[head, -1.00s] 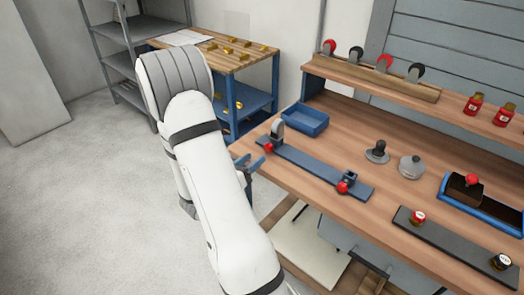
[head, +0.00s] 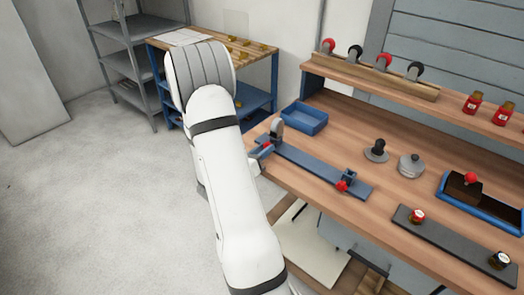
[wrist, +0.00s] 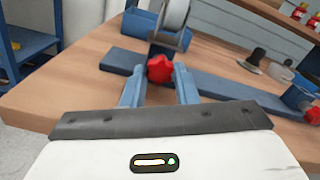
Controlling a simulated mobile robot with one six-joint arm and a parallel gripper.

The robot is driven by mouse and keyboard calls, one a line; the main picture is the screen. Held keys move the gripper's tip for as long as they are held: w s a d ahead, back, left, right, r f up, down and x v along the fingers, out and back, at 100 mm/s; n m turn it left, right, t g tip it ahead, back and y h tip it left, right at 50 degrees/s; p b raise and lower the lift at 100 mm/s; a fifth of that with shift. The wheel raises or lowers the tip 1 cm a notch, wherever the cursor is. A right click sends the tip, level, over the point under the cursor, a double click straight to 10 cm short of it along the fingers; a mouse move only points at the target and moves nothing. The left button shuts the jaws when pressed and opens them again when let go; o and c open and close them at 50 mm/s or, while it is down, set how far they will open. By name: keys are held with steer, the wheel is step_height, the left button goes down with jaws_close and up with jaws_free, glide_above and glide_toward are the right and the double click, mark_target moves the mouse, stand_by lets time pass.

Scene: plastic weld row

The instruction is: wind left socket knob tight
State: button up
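The blue fixture bar (head: 318,170) lies along the front left of the workbench. At its left end stands a bracket holding a grey disc (head: 276,128), with the red left knob (head: 267,147) on its front. In the wrist view the star-shaped red left knob (wrist: 160,69) sits between and just beyond the tips of my gripper (wrist: 160,78). The fingers are apart; I cannot tell if they touch the knob. In the head view my gripper (head: 262,153) is at the left end of the bar. The right socket has another red knob (head: 341,186).
A blue tray (head: 304,118) stands behind the bar. A black-knobbed piece (head: 376,150) and a grey round piece (head: 411,165) stand to the right. A dark plate (head: 452,237) and a blue-rimmed box (head: 483,208) lie further right.

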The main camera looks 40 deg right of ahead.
steer(key=c, duration=0.5)
steer(key=shift+m+b, duration=0.3)
steer(key=shift+b, duration=0.05)
steer(key=m+b, duration=0.4)
steer(key=shift+f+b, duration=0.2)
steer(key=shift+b, duration=0.2)
steer(key=m+b, duration=0.3)
steer(key=shift+r+m+b, duration=0.15)
steer(key=shift+m+b, duration=0.45)
steer(key=shift+b, duration=0.2)
steer(key=shift+m, duration=0.3)
steer(key=shift+r, duration=0.1)
